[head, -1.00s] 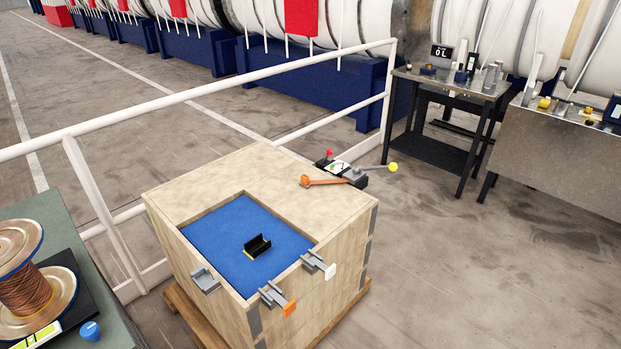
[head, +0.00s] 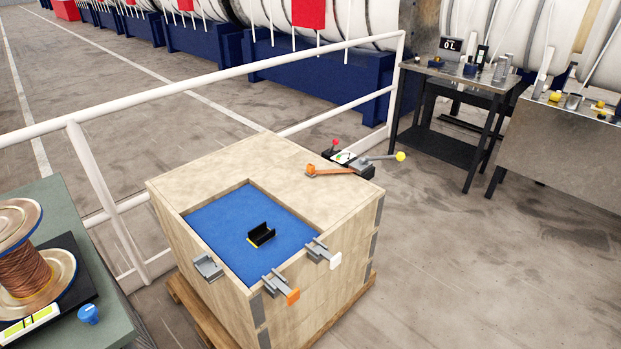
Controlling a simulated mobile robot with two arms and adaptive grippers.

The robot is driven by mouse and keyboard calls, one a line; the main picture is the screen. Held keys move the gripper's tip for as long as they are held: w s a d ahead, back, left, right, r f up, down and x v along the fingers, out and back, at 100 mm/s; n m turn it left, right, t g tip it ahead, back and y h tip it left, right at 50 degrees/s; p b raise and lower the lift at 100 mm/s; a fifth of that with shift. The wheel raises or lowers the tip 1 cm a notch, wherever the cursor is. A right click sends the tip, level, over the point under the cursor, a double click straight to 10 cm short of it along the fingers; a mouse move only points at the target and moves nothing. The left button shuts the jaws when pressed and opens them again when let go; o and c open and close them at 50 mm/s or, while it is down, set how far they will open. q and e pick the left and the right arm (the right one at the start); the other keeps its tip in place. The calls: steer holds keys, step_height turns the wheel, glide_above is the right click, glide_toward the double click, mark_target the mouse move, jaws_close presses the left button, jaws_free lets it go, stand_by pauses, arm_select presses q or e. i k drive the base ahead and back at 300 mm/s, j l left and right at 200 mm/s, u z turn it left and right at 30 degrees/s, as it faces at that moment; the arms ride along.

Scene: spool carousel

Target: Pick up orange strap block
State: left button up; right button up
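A small orange block (head: 292,297) sits at the outer end of a grey metal holder (head: 273,281) on the front rim of a wooden crate (head: 225,174). A white block (head: 335,261) sits at the end of a similar holder (head: 318,247) to its right. A third grey holder (head: 207,267) on the left shows no coloured block. A tool with an orange lever (head: 330,170) lies on the crate top at the back right. Neither of my grippers is in view.
A black cradle (head: 261,235) stands on the crate's blue recessed floor (head: 222,215). A white railing (head: 220,85) runs behind the crate. A green-topped bench with a copper wire spool (head: 25,272) is at left. Floor to the right is clear up to the dark table (head: 445,75).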

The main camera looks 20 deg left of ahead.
mark_target(309, 168)
steer(key=i+u, duration=0.1)
steer(key=u, duration=0.25)
steer(key=i+l+u, duration=0.1)
steer(key=u, duration=0.25)
steer(key=i+l+u, duration=0.15)
steer(key=i+l, duration=0.15)
steer(key=i+l+u, duration=0.2)
steer(key=l, duration=0.2)
steer(key=i+l+u, duration=0.3)
steer(key=i+l, duration=0.15)
steer(key=l, duration=0.35)
